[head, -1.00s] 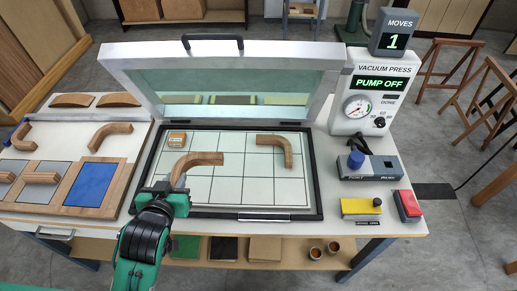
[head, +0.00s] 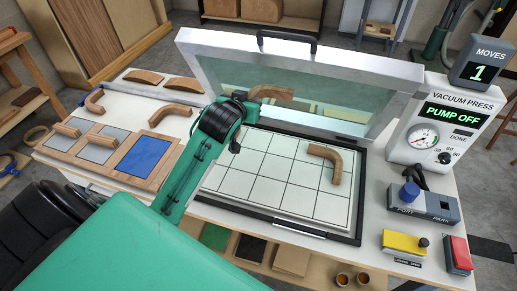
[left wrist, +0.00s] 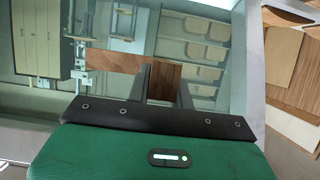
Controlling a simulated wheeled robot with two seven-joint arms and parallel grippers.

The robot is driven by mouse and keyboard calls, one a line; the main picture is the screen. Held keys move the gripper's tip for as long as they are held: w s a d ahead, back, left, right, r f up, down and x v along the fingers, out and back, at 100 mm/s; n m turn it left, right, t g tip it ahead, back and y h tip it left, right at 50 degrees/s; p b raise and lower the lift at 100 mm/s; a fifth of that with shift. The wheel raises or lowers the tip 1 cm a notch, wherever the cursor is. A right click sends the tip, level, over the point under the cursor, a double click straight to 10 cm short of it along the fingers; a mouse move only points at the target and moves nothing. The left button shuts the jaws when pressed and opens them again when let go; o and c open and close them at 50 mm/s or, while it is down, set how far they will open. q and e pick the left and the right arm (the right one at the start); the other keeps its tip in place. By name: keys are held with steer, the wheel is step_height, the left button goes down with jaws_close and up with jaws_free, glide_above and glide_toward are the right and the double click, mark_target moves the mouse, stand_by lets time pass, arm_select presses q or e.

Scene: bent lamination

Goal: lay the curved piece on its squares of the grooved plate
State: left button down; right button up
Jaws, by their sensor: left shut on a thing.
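My left gripper (head: 243,97) is shut on a curved wooden piece (head: 272,92) and holds it up in front of the press's open lid. In the left wrist view the same piece shows as a brown wooden band (left wrist: 125,67) at the fingers. The grooved plate (head: 262,190), pale with dark square lines, lies below and to the right of the gripper. Another curved piece (head: 328,158) lies on its back right squares. My left arm hides the plate's left part. My right gripper is out of view.
The raised lid (head: 215,70) stands behind the plate. At the left is a board with a blue pad (head: 145,155) and several wooden pieces. At the right stand the vacuum press box (head: 430,125), a port box (head: 432,205) and yellow (head: 400,243) and red (head: 457,253) controls.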

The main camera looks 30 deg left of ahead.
arm_select(q)
steer(key=shift+f+p, duration=0.65)
steer(key=shift+f, duration=8.4)
steer(key=shift+s+f, duration=0.1)
steer(key=shift+f, duration=0.1)
